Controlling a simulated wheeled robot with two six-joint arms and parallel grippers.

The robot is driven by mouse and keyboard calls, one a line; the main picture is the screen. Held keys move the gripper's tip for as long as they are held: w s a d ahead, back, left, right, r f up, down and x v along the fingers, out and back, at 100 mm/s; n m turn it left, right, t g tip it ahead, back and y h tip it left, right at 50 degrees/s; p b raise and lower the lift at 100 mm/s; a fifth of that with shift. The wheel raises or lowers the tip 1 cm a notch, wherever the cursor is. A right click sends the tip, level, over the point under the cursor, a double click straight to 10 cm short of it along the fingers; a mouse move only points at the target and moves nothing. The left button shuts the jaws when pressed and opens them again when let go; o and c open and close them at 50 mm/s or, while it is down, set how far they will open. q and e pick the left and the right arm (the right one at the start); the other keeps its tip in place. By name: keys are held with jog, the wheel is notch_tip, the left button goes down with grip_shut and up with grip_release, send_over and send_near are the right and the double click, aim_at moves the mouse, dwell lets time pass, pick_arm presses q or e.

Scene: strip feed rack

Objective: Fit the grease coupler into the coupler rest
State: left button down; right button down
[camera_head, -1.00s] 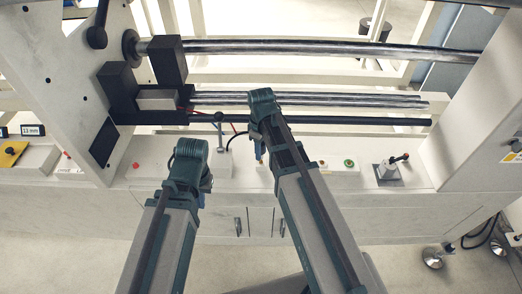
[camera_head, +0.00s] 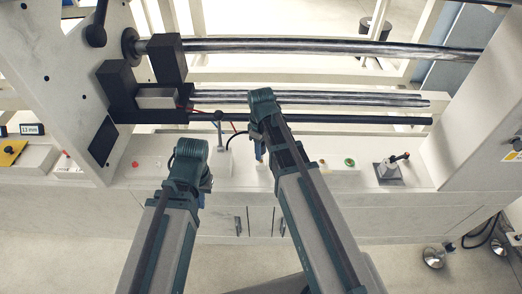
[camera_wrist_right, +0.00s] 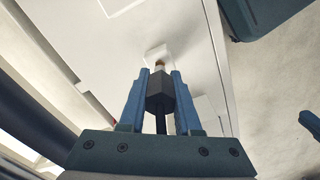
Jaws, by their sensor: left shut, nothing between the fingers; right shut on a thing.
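The grease coupler (camera_wrist_right: 160,92) is a dark hexagonal body with a pale, brassy tip. In the right wrist view it sits between the two blue fingers of my right gripper (camera_wrist_right: 160,82), which is shut on it. Its tip points at a small white block (camera_wrist_right: 155,52), which looks like the coupler rest; I cannot tell whether they touch. In the head view my right gripper (camera_head: 260,150) points down over the white ledge, and its arm hides most of the coupler. My left gripper (camera_head: 205,187) is shut and empty, left of the right arm in front of the ledge.
A thin post (camera_head: 219,130) with a dark hose stands left of my right gripper. A red button (camera_head: 135,165), a green button (camera_head: 349,162) and a lever unit (camera_head: 389,170) are on the ledge. Steel rollers (camera_head: 310,47) run behind.

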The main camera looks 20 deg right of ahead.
jog(key=shift+f+b, duration=0.7)
jog(key=shift+f, duration=0.05)
jog(key=c, duration=0.5)
grip_release()
jog(key=shift+r, duration=0.15)
notch_tip(320, 180, up, 14)
jog(key=p, duration=1.4)
jog(key=shift+a+f, duration=0.1)
jog(key=shift+f, duration=0.1)
jog(key=s+a+m, duration=0.1)
jog(key=s+a, duration=0.2)
jog(key=s, duration=0.1)
jog(key=s+a+m, duration=0.2)
jog(key=s+a, duration=0.2)
jog(key=s, duration=0.1)
jog(key=s+a+m+h, duration=0.1)
jog(key=s+a+m, duration=0.1)
jog(key=s, duration=0.3)
jog(key=shift+s+a, duration=0.15)
jog(key=shift+a, duration=0.5)
